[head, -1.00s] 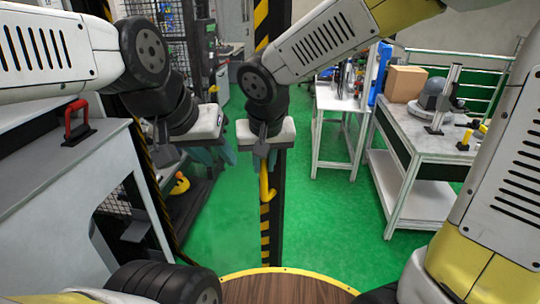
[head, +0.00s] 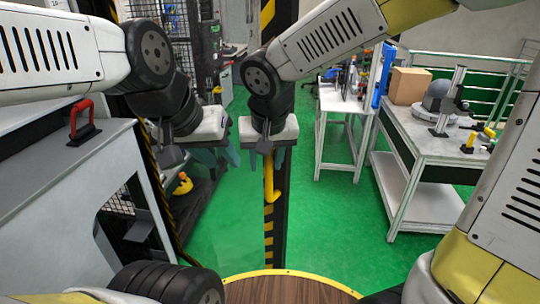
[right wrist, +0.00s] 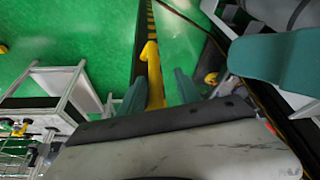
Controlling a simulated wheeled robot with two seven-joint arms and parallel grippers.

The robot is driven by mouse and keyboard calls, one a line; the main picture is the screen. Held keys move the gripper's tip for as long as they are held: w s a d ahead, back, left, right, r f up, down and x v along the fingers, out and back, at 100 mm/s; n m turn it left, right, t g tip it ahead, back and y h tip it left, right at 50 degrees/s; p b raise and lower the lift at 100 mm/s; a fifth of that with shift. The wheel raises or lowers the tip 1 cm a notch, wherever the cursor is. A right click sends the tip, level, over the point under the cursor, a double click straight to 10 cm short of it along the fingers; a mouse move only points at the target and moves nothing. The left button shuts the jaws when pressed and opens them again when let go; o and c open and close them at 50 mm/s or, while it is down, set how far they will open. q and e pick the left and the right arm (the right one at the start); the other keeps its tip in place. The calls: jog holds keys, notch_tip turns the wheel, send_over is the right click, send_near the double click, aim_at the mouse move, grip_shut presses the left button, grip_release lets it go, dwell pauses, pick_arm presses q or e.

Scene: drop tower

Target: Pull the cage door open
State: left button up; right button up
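The cage door shows its upright edge (head: 279,222), a post with black and yellow stripes. A yellow handle (head: 270,187) sits on this edge. My right gripper (head: 270,158) is at the top of the handle. In the right wrist view, its two teal fingers (right wrist: 158,92) stand apart, with the yellow handle (right wrist: 152,68) between them; I see no clear grip on it. My left gripper (head: 218,155) hangs just left of the right one, empty, its teal fingers apparently spread. One of its teal parts also shows large in the right wrist view.
A grey cabinet with a red handle (head: 82,122) stands at the left. A workbench (head: 440,140) with a cardboard box (head: 407,85) stands at the right, and a white table (head: 345,105) behind. Green floor (head: 330,220) is clear between the door edge and bench.

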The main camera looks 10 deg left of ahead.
jog(key=v, duration=0.6)
jog(key=shift+s+r, duration=0.2)
jog(key=shift+r, duration=0.2)
jog(key=s+d+m+t, duration=0.1)
jog(key=s+d, duration=0.2)
jog(key=d, duration=0.7)
jog(key=s+d+m+y, duration=0.1)
jog(key=s+d, duration=0.2)
jog(key=d, duration=0.7)
jog(key=shift+f+t, duration=0.2)
jog(key=shift+t, duration=0.2)
jog(key=shift+s+d, duration=0.1)
jog(key=shift+d, duration=0.1)
